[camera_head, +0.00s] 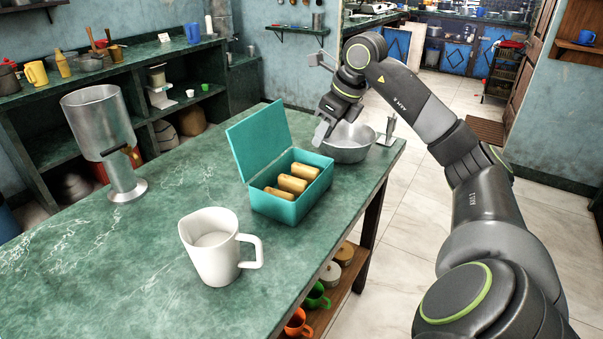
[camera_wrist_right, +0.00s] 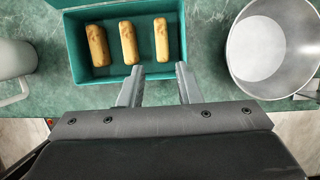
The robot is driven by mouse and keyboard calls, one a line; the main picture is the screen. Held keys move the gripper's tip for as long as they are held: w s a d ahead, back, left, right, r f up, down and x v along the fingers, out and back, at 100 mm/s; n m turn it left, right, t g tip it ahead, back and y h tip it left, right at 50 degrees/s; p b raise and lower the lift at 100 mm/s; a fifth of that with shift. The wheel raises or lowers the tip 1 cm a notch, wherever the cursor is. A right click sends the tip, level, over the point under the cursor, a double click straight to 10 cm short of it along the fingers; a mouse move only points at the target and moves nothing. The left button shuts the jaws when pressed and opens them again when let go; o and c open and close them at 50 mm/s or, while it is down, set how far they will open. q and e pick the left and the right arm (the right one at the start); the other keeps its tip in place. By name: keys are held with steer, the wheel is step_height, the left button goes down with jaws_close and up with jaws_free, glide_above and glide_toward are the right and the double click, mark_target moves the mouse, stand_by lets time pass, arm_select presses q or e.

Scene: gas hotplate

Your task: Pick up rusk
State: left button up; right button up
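Three golden-brown rusks lie side by side in an open teal box (camera_head: 290,208); one is the middle rusk (camera_head: 292,184). In the right wrist view the rusks show as upright bars, with the right-hand rusk (camera_wrist_right: 161,40) nearest my fingers. The box lid (camera_head: 258,138) is raised at its back. My right gripper (camera_head: 321,132) is above the table, near the box's right side. In the right wrist view its two fingers (camera_wrist_right: 160,72) are apart with nothing between them, just at the box's near wall. My left gripper is in neither view.
A metal bowl (camera_head: 349,143) stands just right of the box and shows in the right wrist view (camera_wrist_right: 272,50). A white mug (camera_head: 212,248) stands at the front and a metal dispenser (camera_head: 101,125) at the left. The green tabletop (camera_head: 110,265) is clear at front left.

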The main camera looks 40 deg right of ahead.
mark_target(306, 167)
steer(key=x, duration=0.7)
steer(key=shift+x, duration=3.15)
steer(key=shift+d, duration=0.15)
jaws_close()
